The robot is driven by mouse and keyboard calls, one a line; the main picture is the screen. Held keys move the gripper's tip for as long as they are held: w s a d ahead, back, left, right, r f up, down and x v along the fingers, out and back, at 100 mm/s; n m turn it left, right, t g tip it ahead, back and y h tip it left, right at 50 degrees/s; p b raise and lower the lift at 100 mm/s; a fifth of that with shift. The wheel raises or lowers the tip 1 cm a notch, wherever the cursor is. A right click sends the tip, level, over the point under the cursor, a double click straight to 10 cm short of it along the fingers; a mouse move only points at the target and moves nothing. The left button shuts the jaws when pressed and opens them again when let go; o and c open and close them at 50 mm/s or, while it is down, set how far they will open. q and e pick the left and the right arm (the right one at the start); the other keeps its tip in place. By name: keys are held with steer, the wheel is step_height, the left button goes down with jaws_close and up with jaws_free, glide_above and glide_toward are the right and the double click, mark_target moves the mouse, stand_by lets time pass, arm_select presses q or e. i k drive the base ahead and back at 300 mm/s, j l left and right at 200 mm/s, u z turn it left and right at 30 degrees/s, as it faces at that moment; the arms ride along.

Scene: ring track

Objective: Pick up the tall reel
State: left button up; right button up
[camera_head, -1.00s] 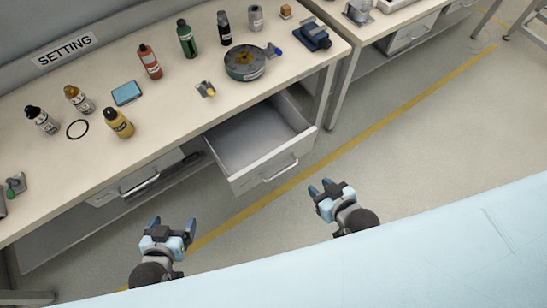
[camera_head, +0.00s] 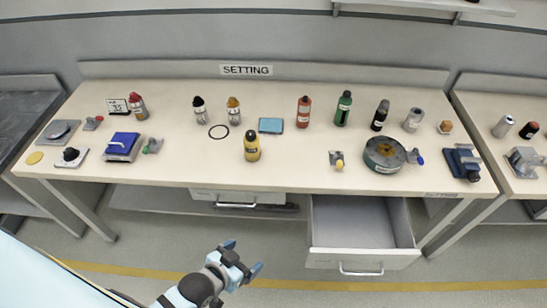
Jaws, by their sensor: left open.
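A grey upright cylinder (camera_head: 413,119) stands at the back right of the bench marked SETTING; it may be the tall reel, but it is too small to be sure. My left gripper (camera_head: 243,258) is open and empty over the floor, in front of the bench and well short of both. My right gripper is out of view.
An open, empty drawer (camera_head: 352,258) juts from the bench (camera_head: 300,178) front at right. A black bottle (camera_head: 380,115) and an orange-brown block (camera_head: 445,127) flank the grey cylinder. A blue vise-like device (camera_head: 462,163) is right of the round reel. Several bottles stand farther left.

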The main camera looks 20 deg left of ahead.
mark_target(252, 152)
steer(key=j+u, duration=0.1)
steer(key=j, duration=0.45)
steer(key=i+j+u, duration=0.1)
steer(key=j, duration=0.45)
steer(key=i+j+u, duration=0.1)
steer(key=j, duration=0.45)
